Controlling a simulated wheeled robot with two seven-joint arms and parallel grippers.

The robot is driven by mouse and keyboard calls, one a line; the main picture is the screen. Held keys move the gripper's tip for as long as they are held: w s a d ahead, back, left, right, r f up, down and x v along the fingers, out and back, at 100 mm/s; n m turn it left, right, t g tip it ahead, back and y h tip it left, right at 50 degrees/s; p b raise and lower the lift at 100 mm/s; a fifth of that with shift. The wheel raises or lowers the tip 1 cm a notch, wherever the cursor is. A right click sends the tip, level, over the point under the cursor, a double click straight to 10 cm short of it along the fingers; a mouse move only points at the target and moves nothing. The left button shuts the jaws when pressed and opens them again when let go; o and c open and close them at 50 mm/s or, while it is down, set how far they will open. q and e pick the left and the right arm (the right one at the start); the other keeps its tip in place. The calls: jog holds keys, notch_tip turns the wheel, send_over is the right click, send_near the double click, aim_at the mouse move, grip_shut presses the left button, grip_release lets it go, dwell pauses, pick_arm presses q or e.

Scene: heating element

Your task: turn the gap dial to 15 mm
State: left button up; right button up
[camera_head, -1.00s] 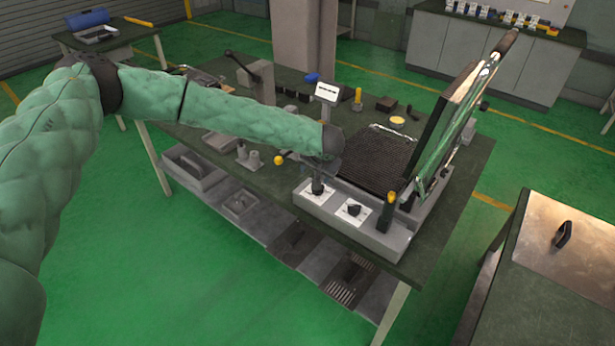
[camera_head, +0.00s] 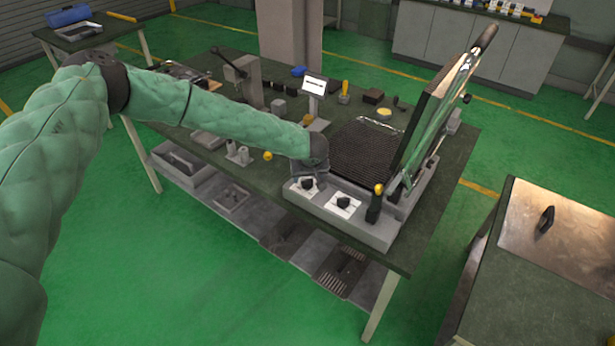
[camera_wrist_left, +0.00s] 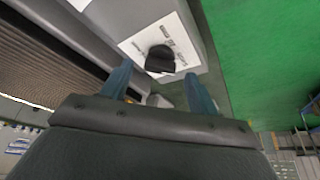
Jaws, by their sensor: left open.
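The control box (camera_head: 372,231) at the front of the machine carries two black dials on white plates. The left dial (camera_head: 307,184) sits just below my left gripper (camera_head: 312,177), which partly covers its plate. The right dial (camera_head: 344,202) stands clear. I cannot read which is the gap dial. In the left wrist view, a black dial (camera_wrist_left: 160,58) on a white marked plate (camera_wrist_left: 181,38) shows between and just beyond the two fingertips of my left gripper (camera_wrist_left: 156,77). The fingers are apart, with nothing held. My right gripper is out of view.
A raised frame (camera_head: 440,120) stands at the right of the dark mesh bed (camera_head: 365,150). A black handle with a yellow top (camera_head: 376,203) stands right of the dials. A small sign (camera_head: 314,86) stands behind my wrist. The front side is clear.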

aim_at(307, 183)
pick_arm(q)
jog(key=shift+x, duration=1.05)
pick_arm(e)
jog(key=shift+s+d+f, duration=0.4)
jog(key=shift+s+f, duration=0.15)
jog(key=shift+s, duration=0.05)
pick_arm(q)
jog(key=shift+c, duration=0.2)
jog(key=c, duration=1)
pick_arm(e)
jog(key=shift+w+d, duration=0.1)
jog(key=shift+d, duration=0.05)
pick_arm(q)
jog(key=shift+o, duration=0.2)
jog(key=shift+s+f+m+p, duration=0.1)
jog(key=shift+f+m+p, duration=0.05)
jog(key=shift+m+p, duration=0.15)
